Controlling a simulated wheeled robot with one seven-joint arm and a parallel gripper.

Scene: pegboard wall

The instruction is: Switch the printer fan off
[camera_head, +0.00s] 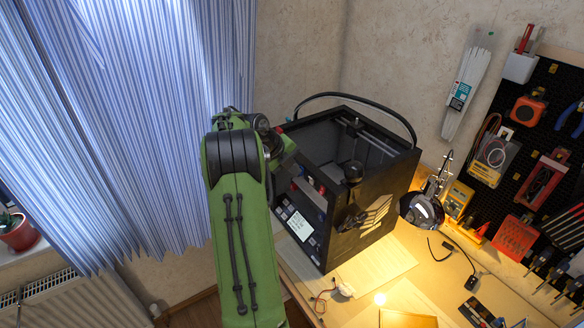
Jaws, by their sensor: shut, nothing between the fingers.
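The printer (345,180) is a black, open-topped box on the desk. Its front panel has a lit screen (299,226) and faces the lower left. A dark print head (353,172) shows inside. My green arm reaches up to the printer's left edge. The end of my gripper (288,150) is small and partly covered by the wrist, beside the upper left edge of the front panel. It looks shut and empty. I cannot tell whether it touches the printer. Small red and blue parts show near it on the panel. I cannot make out the fan or its switch.
A black desk lamp (422,208) stands right of the printer. A pegboard (520,130) with tools covers the right wall. Blue striped curtains (120,120) hang at the left above a radiator (70,298).

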